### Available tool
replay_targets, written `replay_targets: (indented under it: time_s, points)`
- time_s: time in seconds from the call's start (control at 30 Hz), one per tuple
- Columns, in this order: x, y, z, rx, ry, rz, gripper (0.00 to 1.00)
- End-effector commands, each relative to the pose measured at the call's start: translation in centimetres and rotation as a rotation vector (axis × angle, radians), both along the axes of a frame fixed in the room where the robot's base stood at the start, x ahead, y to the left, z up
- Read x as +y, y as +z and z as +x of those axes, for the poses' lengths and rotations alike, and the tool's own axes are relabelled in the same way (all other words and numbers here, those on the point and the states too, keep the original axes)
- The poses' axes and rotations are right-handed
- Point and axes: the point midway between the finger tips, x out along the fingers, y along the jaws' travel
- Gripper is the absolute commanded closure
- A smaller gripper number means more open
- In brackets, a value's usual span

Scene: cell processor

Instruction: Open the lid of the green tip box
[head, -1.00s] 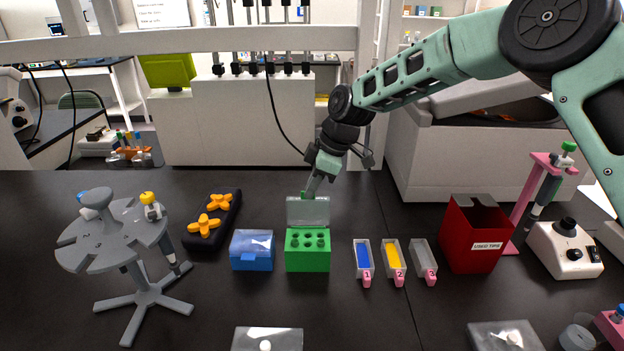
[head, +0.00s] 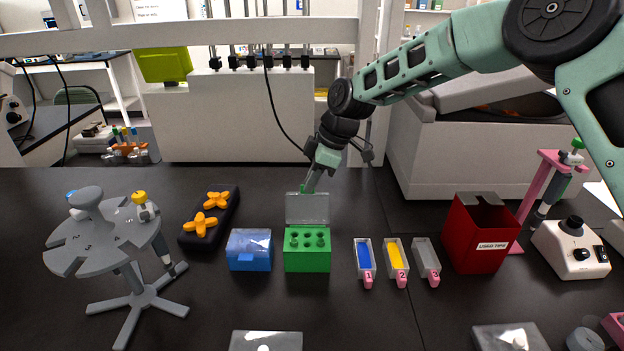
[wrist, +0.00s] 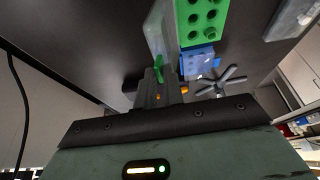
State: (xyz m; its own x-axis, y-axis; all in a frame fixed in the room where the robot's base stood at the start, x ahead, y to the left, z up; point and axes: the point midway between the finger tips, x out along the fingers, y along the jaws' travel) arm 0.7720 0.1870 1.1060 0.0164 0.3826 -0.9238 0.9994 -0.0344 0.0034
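The green tip box (head: 307,259) stands on the black bench, with several round holes in its top showing. Its clear lid (head: 307,208) stands raised, roughly upright, at the box's back edge. My gripper (head: 308,187) is behind the lid's top edge, pointing down. In the wrist view, the green box (wrist: 200,20) is at the top, with the clear lid (wrist: 160,30) beside it. There my gripper (wrist: 158,68) shows a green piece at its tips, close to the lid. The finger gap is not clear, and I cannot tell whether it touches the lid.
A closed blue box (head: 249,250) stands just left of the green box. Three narrow troughs, with a blue one (head: 364,257) nearest, and a red used-tips bin (head: 480,235) stand to the right. A grey pipette stand (head: 110,240) is at left. Bench space behind the lid is clear.

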Motion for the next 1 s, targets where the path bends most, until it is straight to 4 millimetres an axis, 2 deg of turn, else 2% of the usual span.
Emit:
replay_targets:
  time_s: [0.03, 0.07, 0.37, 0.53, 0.67, 1.0]
  points:
    - [0.1, 0.0, 0.1, -0.006, 0.001, 0.003, 0.8]
    - [0.1, 0.0, 0.1, -0.005, 0.0, 0.002, 0.72]
    - [0.0, 0.1, 0.1, -0.003, 0.0, 0.001, 0.72]
    - [-0.6, 1.3, 0.1, -0.005, -0.001, 0.002, 0.72]
    - [-1.6, 3.7, 0.1, -0.007, -0.002, 0.002, 0.72]
    - [-4.6, 11.1, -0.1, -0.008, -0.002, 0.002, 0.72]
